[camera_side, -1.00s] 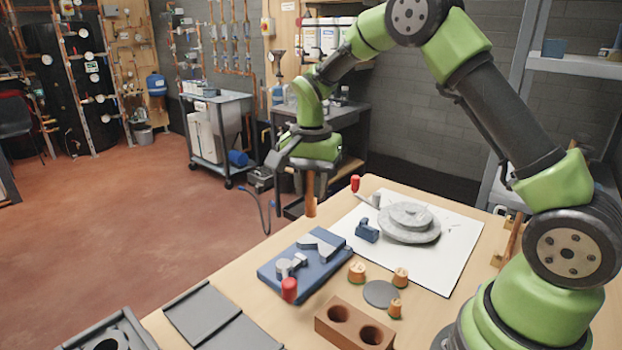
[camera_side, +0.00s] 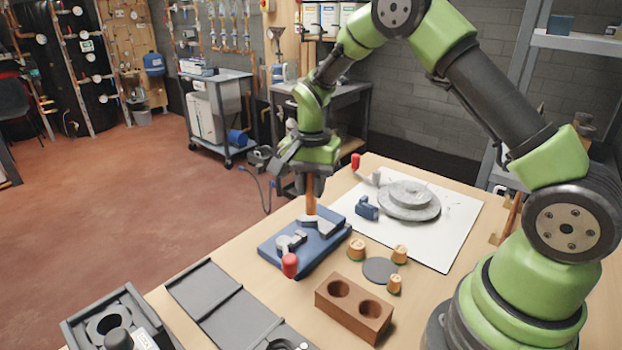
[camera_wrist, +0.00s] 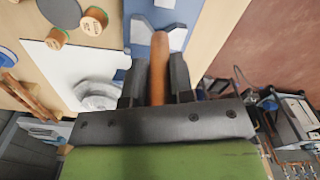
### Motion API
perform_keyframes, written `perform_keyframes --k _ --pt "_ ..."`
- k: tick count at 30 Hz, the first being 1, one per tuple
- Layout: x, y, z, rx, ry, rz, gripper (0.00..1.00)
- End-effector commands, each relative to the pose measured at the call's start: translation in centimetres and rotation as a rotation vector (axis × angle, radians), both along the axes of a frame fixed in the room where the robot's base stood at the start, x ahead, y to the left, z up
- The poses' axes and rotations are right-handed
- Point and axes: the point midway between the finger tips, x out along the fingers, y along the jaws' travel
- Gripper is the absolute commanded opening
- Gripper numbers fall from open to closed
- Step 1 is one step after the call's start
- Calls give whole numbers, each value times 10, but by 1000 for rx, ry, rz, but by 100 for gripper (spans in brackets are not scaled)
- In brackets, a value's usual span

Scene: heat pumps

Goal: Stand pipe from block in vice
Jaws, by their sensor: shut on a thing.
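My gripper (camera_side: 308,184) is shut on the copper pipe (camera_side: 310,199), which hangs upright below the fingers. In the wrist view the pipe (camera_wrist: 159,68) runs between my two dark fingers. The blue vice (camera_side: 280,262) with its red-knobbed handle lies on the bench, its grey jaws (camera_side: 318,229) on top. The pipe's lower end is at the far part of the vice, by the grey jaws; I cannot tell whether it touches them. The brown block (camera_side: 352,311) stands nearer the camera, with two empty-looking round holes.
Several small copper fittings (camera_side: 357,249) and a dark round disc (camera_side: 380,270) lie between vice and block. A white mat (camera_side: 452,225) holds a grey round stack (camera_side: 408,197) and a small blue tool (camera_side: 366,208). Grey trays (camera_side: 215,300) lie at front left.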

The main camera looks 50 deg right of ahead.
Motion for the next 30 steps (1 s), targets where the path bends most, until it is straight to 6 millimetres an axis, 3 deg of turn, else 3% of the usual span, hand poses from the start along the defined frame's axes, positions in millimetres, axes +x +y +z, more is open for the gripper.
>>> perform_keyframes --k 30 --pt "0 0 -10 0 1 1 0"
